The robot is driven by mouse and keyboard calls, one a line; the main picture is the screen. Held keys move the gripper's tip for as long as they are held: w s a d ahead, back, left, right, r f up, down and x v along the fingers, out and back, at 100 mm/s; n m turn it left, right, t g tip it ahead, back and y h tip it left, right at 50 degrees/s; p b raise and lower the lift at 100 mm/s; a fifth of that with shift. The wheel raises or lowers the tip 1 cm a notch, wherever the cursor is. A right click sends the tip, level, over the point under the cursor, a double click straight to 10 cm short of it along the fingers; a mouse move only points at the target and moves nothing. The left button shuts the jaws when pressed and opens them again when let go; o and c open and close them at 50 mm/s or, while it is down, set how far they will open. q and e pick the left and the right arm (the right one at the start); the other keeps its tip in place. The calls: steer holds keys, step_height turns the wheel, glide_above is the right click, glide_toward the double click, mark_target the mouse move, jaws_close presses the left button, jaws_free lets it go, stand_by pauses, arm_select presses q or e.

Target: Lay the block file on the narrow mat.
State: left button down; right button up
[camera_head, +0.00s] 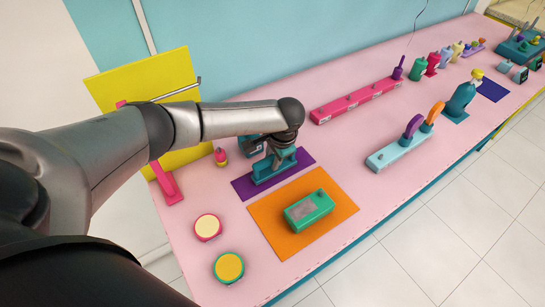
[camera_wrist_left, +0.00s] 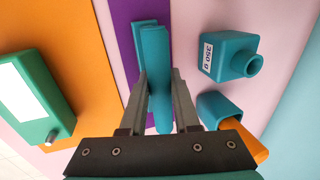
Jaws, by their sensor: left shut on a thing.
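The block file, which I take to be the teal block with a bar-like grip (camera_head: 275,167), is over the narrow purple mat (camera_head: 243,188). My left gripper (camera_head: 279,153) is shut on the grip from above. In the left wrist view the teal file (camera_wrist_left: 157,55) lies between the two fingers (camera_wrist_left: 161,85), roughly lengthwise along the purple mat (camera_wrist_left: 122,14). The file looks level and at or very close to the mat surface; I cannot tell whether it touches. My right gripper is not in view.
An orange mat (camera_head: 263,222) with a green device (camera_head: 309,210) lies in front. Two round tubs (camera_head: 208,227) (camera_head: 228,267) stand at front left. A pale blue stand (camera_head: 400,151) is at right.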

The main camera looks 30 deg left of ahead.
arm_select(q)
steer(key=c, duration=0.6)
jaws_free()
steer(key=shift+o, duration=0.5)
steer(key=o, duration=0.5)
steer(key=p+v, duration=0.9)
steer(key=p, duration=0.2)
stand_by(0.6)
stand_by(0.5)
